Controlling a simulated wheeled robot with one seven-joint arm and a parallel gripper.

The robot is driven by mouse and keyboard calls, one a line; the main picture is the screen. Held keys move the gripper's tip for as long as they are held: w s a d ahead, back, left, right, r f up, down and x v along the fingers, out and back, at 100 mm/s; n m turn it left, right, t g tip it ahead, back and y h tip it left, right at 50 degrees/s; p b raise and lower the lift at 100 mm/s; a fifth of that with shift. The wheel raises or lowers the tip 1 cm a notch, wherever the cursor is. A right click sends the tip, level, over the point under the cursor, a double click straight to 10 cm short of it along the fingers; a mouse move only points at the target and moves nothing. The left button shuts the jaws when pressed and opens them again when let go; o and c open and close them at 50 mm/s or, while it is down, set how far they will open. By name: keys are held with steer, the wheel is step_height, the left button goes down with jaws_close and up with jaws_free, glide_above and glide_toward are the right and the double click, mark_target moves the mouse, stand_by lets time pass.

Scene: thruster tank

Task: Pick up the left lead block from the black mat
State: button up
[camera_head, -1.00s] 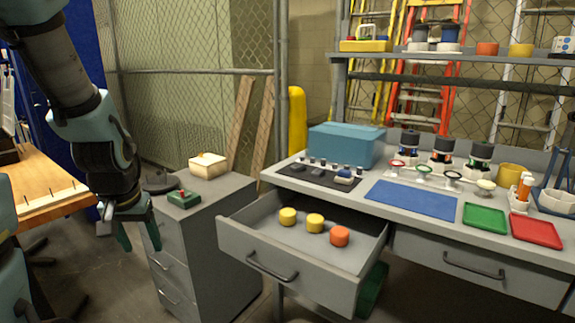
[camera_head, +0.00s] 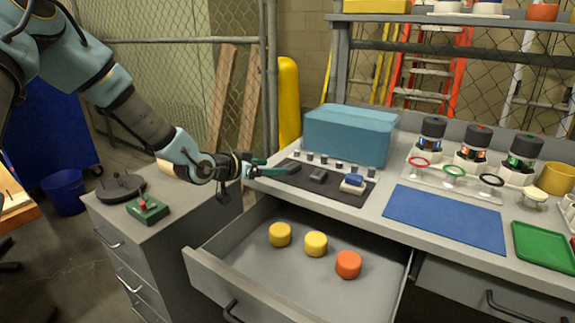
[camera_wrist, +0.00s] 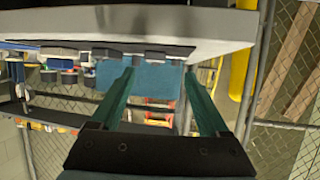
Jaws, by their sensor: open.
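The black mat (camera_head: 333,190) lies at the left end of the grey bench. The left lead block (camera_head: 294,167) sits near its left end, just beyond my fingertips. A middle dark block (camera_head: 318,175) sits to its right, and a third block (camera_head: 352,187) has a blue and white thing on it. My gripper (camera_head: 276,167) is open and reaches in from the left at the mat's left edge. The wrist view looks upside down. There the left block (camera_wrist: 161,57) appears between and beyond the two green fingers (camera_wrist: 159,76), with no visible contact.
Small metal cylinders (camera_head: 325,159) line the mat's back, with a teal box (camera_head: 345,135) behind. An open drawer (camera_head: 290,280) holding yellow and orange pucks juts out below. A blue mat (camera_head: 445,218) lies to the right. A yellow post (camera_head: 288,100) stands behind the bench's left end.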

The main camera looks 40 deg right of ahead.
mark_target(290, 166)
steer(key=shift+x, duration=0.85)
steer(key=x, duration=0.1)
steer(key=p+x, duration=0.1)
steer(key=x, duration=0.1)
steer(key=s+p+x, duration=0.1)
steer(key=shift+d+r, duration=0.15)
steer(key=shift+d, duration=0.35)
steer(key=shift+w+d, duration=0.1)
steer(key=shift+d, duration=0.1)
jaws_close()
